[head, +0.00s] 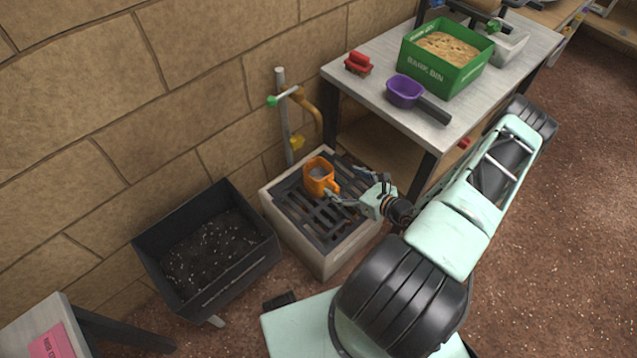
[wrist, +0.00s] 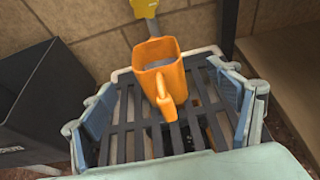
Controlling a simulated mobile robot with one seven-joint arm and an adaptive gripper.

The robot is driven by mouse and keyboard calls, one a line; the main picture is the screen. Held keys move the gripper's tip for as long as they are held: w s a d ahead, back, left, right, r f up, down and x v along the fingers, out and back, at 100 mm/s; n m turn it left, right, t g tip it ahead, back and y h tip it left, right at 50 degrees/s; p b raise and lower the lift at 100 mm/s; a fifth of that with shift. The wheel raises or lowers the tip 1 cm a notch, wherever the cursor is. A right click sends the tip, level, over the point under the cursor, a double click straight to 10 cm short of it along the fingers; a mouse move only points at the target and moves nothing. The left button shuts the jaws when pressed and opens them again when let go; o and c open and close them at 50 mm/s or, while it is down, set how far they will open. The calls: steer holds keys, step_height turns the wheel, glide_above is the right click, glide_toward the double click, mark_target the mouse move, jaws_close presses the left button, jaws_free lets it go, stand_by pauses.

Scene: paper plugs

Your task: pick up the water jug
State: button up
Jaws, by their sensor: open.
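The water jug is an orange, square-sided jug (head: 317,177) standing upright on the dark grate of a pale basin (head: 312,219), under a tap. Greyish contents show inside it. In the wrist view the orange jug (wrist: 158,62) is ahead of my gripper, with its handle turned towards me. My gripper (head: 353,192) is open, just right of the jug in the head view. In the wrist view its blue-padded fingers (wrist: 163,108) are spread wide to the left and right of the handle. I see no contact between fingers and jug.
A brass tap (head: 308,108) on a post rises behind the basin. A black bin (head: 262,250) of dark soil stands left. A table (head: 361,84) at upper right holds a green bark bin (head: 463,75), a purple scoop (head: 403,92) and a red object (head: 358,63).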

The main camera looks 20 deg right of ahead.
steer(key=b, duration=0.1)
glide_toward(311, 166)
steer(key=b+x, duration=0.1)
steer(key=x, duration=0.3)
steer(key=c, duration=1.8)
steer(key=shift+r, duration=0.15)
steer(key=shift+c, duration=0.2)
